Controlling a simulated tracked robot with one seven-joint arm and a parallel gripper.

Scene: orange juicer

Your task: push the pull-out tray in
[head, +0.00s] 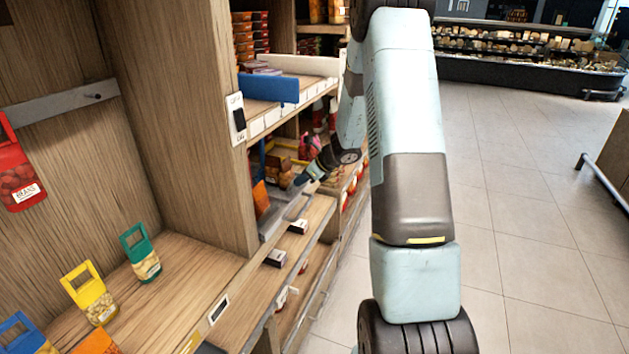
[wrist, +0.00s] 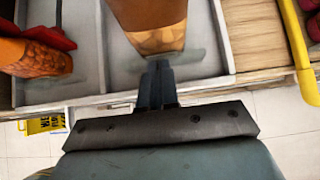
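The pull-out tray is a grey, shallow tray with a divider; its rim (wrist: 210,86) spans the wrist view. In the head view the tray (head: 288,214) sits at the shelf's front edge, partly hidden by my arm. An orange-brown pack (wrist: 155,22) stands in the middle compartment and another orange pack with a red top (wrist: 35,55) in the left one. My gripper (wrist: 157,68) has its fingers together with nothing visible between them. The fingertips overlap the tray's front rim in the picture, near the orange-brown pack; I cannot tell whether they touch. In the head view my gripper (head: 302,180) is small.
A wooden upright with a switch-like box (head: 237,118) stands left of the tray. A blue divider (head: 270,88) is on the shelf above. Small dark boxes (head: 277,258) lie along the lower ledge. A yellow bar (wrist: 298,45) shows at right. The tiled floor (head: 530,210) is open.

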